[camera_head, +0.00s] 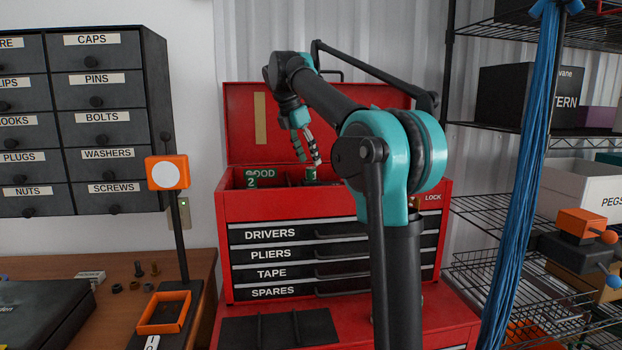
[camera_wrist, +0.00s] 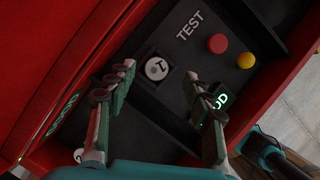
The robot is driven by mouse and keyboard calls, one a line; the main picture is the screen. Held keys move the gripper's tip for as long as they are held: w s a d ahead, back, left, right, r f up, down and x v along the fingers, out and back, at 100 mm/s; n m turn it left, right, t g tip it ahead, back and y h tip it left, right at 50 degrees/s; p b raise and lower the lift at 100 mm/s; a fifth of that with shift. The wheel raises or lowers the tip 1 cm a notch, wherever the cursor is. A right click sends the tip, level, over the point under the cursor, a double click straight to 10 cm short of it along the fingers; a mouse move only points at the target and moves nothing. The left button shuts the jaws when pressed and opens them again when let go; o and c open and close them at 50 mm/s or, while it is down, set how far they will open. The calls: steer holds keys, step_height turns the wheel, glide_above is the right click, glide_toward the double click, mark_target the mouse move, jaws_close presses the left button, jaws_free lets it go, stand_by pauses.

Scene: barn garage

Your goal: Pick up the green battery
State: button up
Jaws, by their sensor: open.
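The battery marked 1 (camera_head: 311,173) looks green in the head view. In the wrist view its round white top (camera_wrist: 157,68) sits in a dark square socket beside the word TEST. The battery marked 2 (camera_head: 252,182) stands at the compartment's left and is also green. In the wrist view a white top (camera_wrist: 78,155) shows partly at the lower left. My gripper (camera_head: 308,161) is open and points down above battery 1, fingers on either side of it in the wrist view, holding nothing.
A red button (camera_wrist: 217,43), a yellow button (camera_wrist: 246,61) and a lit green display (camera_wrist: 218,100) are beside the socket. The toolbox's raised lid (camera_head: 350,115) stands behind my gripper. A wooden bench (camera_head: 120,270) is at left, wire shelves (camera_head: 490,215) at right.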

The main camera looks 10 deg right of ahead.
mark_target(310, 168)
steer(key=x, duration=0.5)
steer(key=shift+w+a+f, duration=0.1)
steer(key=shift+a, duration=0.2)
jaws_close()
